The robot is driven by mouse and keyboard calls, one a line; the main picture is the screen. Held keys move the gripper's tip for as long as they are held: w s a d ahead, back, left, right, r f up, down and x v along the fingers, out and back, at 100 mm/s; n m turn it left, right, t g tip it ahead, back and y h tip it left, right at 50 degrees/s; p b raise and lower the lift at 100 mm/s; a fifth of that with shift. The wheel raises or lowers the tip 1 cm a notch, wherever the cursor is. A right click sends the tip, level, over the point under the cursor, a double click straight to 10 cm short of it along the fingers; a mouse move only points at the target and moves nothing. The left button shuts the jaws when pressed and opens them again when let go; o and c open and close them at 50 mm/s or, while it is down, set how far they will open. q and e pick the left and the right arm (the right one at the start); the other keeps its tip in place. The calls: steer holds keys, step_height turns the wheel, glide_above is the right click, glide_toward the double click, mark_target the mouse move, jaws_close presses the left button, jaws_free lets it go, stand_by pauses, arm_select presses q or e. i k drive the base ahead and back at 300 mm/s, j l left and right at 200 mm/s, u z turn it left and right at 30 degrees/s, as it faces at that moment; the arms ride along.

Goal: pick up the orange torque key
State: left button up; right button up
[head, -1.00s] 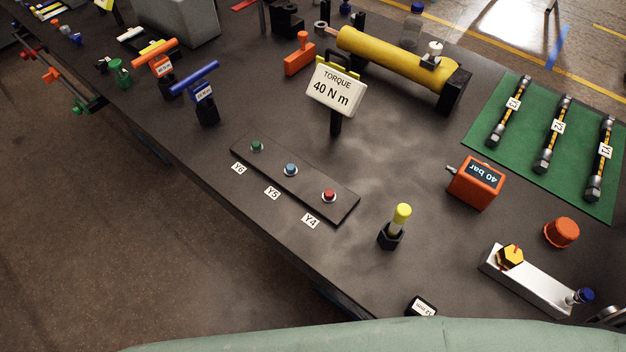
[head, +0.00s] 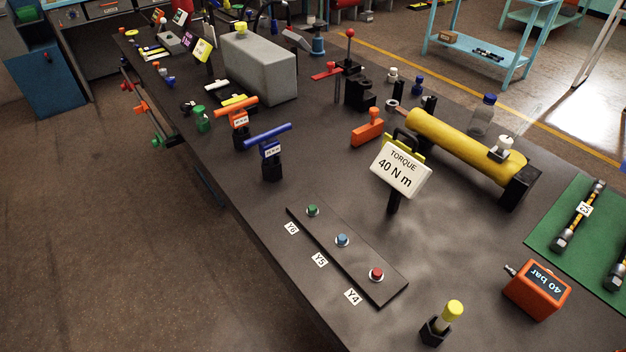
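The orange torque key (head: 237,103) is a T-shaped key with an orange crossbar and a small white label. It stands upright in a dark holder on the left part of the dark workbench (head: 330,165). A blue T-shaped key (head: 268,137) stands in a similar holder just in front of it and to its right. The label text on both keys is too small to read. Neither of my grippers shows in the head view.
A sign reading 40 N m (head: 401,171) stands mid-bench. A small green item (head: 202,119) is left of the orange key. Floor is free at left.

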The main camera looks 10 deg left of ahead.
mark_target(237, 116)
steer(key=z, duration=0.4)
steer(key=j+z, duration=0.25)
steer(key=z, duration=0.15)
steer(key=k+j+z, duration=0.1)
steer(key=j+z, duration=0.15)
steer(key=z, duration=0.15)
steer(key=k+j+z, duration=0.1)
steer(key=z, duration=0.3)
steer(key=k+j+z, duration=0.1)
steer(key=j+z, duration=0.2)
steer(key=z, duration=0.15)
steer(key=k+j+z, duration=0.15)
steer(key=j+z, duration=0.15)
steer(key=z, duration=0.2)
steer(key=k+j+z, duration=0.15)
steer(key=z, duration=0.3)
steer(key=k+j+z, duration=0.2)
steer(key=z, duration=0.3)
steer(key=k+j+z, duration=0.1)
steer(key=k+z, duration=0.15)
steer(key=z, duration=0.25)
steer(key=k+j+z, duration=0.1)
steer(key=k+z, duration=0.15)
steer(key=k, duration=1.3)
